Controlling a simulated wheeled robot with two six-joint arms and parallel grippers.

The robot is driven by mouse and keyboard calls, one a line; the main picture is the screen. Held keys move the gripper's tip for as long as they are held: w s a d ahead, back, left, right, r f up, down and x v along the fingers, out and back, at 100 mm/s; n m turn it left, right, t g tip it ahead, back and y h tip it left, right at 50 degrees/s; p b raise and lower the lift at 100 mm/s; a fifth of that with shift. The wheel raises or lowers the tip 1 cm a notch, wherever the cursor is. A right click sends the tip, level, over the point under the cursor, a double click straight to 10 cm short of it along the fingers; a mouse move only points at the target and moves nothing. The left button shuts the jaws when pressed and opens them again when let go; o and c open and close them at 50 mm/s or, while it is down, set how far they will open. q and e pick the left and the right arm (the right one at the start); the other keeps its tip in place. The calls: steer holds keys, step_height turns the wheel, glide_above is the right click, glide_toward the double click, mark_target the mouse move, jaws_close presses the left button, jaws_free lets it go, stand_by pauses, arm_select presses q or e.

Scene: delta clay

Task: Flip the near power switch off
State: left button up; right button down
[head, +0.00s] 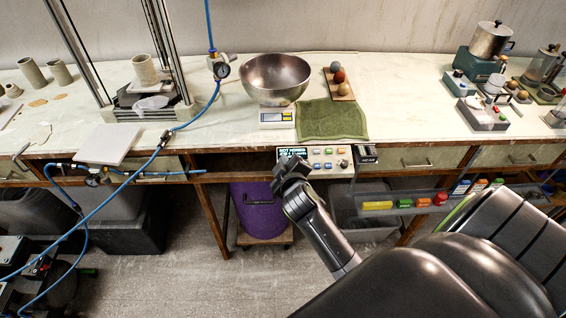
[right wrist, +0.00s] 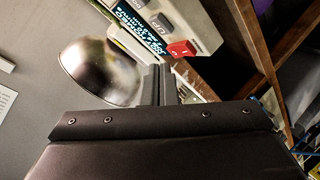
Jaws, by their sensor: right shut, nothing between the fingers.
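A control panel (head: 330,154) with a lit display and several small coloured buttons sits at the bench's front edge. A small dark box (head: 367,155) is beside it on the right; its details are too small to tell. I cannot tell which part is the near power switch. My right gripper (head: 288,168) is shut and empty, just in front of the panel's left end, partly covering the display. In the right wrist view the shut fingers (right wrist: 158,82) point towards the panel, where a red button (right wrist: 181,49) and a grey one show. My left gripper is not in view.
A metal bowl (head: 275,78) stands on a white scale (head: 277,118) behind the panel, with a green towel (head: 331,120) to the right. Below the bench are a purple bin (head: 260,210) and a rail with coloured items (head: 405,203). Blue hoses cross the left side.

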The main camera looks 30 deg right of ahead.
steer(key=shift+w+d+f, duration=0.1)
steer(key=shift+w+f, duration=0.05)
steer(key=shift+f, duration=0.2)
steer(key=shift+w+f+b, duration=0.1)
steer(key=shift+f+b, duration=0.2)
steer(key=shift+b, duration=0.05)
stand_by(0.5)
steer(key=shift+r, duration=0.15)
steer(key=shift+s+r+p, duration=0.3)
steer(key=shift+r+p, duration=0.25)
steer(key=shift+p, duration=0.3)
steer(key=r+p, duration=0.1)
steer(key=s+a+r+p, duration=0.1)
steer(key=r+p, duration=0.2)
steer(key=p, duration=0.1)
steer(key=shift+s+a+r, duration=0.15)
steer(key=shift+s+r, duration=0.1)
steer(key=shift+s, duration=0.15)
